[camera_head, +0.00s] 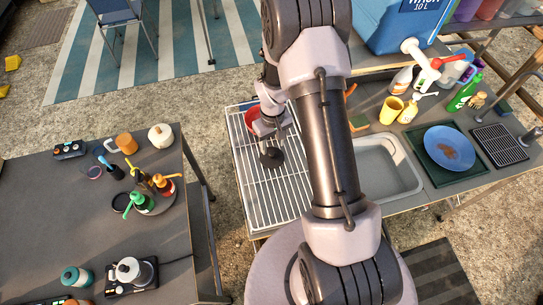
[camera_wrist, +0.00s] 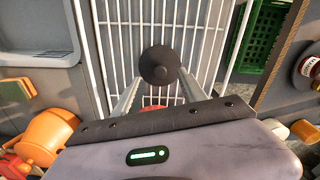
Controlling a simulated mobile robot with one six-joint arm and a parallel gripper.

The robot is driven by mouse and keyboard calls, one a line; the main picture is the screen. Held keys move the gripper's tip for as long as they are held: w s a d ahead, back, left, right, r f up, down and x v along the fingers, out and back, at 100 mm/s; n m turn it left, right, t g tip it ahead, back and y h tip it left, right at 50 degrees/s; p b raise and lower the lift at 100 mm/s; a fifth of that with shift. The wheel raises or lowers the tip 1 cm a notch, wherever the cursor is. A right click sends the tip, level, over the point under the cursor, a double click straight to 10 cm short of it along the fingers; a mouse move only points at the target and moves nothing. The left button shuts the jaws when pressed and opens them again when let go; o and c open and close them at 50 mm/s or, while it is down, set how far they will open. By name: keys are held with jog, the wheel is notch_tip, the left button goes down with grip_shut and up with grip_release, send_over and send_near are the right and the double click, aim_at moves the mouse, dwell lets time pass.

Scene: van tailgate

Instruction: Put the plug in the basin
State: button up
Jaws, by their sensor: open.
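The plug (camera_head: 271,158) is a dark round piece with a small raised knob, resting on the white wire rack (camera_head: 285,190). It also shows in the wrist view (camera_wrist: 159,66), just beyond my fingertips and roughly centred between them. My gripper (camera_head: 268,140) is open and empty, pointing down over the rack at the plug. Its two fingers show in the wrist view (camera_wrist: 160,88), spread on either side. The basin (camera_head: 392,168) is a grey rectangular sink to the right of the rack, partly hidden by my arm. Its corner shows at upper left in the wrist view (camera_wrist: 38,32).
A red container (camera_head: 252,119) stands on the rack beside my gripper. A yellow cup (camera_head: 391,110), bottles and a water tank (camera_head: 395,25) with a tap stand behind the basin. A blue plate (camera_head: 449,148) lies to its right. A separate table (camera_head: 80,220) stands left.

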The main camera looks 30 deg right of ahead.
aim_at(271, 152)
jog(key=f, duration=0.5)
jog(key=shift+w+b, duration=0.3)
jog(key=shift+w, duration=0.1)
jog(key=shift+r, duration=0.1)
jog(key=shift+c, duration=0.4)
grip_shut()
jog(key=shift+r, duration=0.1)
